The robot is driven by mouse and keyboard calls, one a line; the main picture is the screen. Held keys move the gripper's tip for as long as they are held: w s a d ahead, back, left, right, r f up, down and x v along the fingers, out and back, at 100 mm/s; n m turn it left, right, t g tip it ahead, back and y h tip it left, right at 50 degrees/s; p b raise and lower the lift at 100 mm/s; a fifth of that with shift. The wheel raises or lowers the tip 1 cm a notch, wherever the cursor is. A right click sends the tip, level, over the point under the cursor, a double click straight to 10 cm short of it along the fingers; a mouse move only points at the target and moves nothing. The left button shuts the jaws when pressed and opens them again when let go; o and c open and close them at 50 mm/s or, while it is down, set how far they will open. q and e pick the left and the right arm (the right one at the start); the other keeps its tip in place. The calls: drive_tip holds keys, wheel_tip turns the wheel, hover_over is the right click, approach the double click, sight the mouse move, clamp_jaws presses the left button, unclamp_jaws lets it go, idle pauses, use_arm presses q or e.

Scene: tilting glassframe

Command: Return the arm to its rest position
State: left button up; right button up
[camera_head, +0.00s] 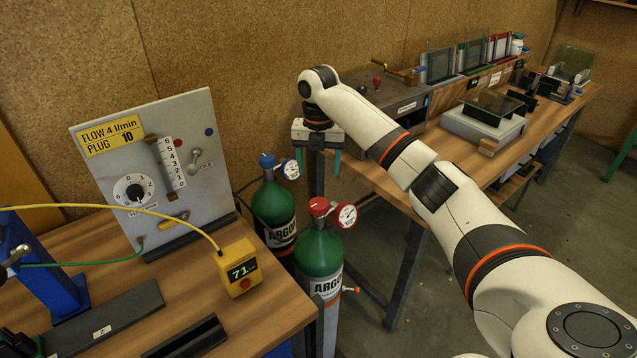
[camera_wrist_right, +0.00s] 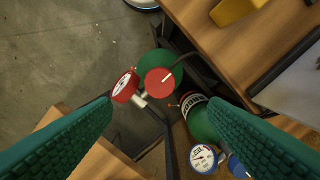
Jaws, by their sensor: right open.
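My right arm (camera_head: 440,185) reaches from the lower right of the head view towards the gap between two benches. Its gripper (camera_head: 323,162) points down, with two green fingers apart and nothing between them. It hangs behind and above the green argon cylinders, near the left end of the far bench. In the right wrist view the fingers (camera_wrist_right: 150,140) frame the cylinder tops from both sides. The red-knobbed cylinder (camera_head: 318,255) and the blue-knobbed cylinder (camera_head: 272,203) stand upright, each with a gauge.
The far bench (camera_head: 455,165) holds a grey box (camera_head: 405,98), glass frames in a rack and a pale device (camera_head: 483,125). Open floor (camera_head: 545,235) lies at right.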

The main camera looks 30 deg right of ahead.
drive_tip(key=shift+r, duration=0.4)
drive_tip(key=shift+f, duration=0.1)
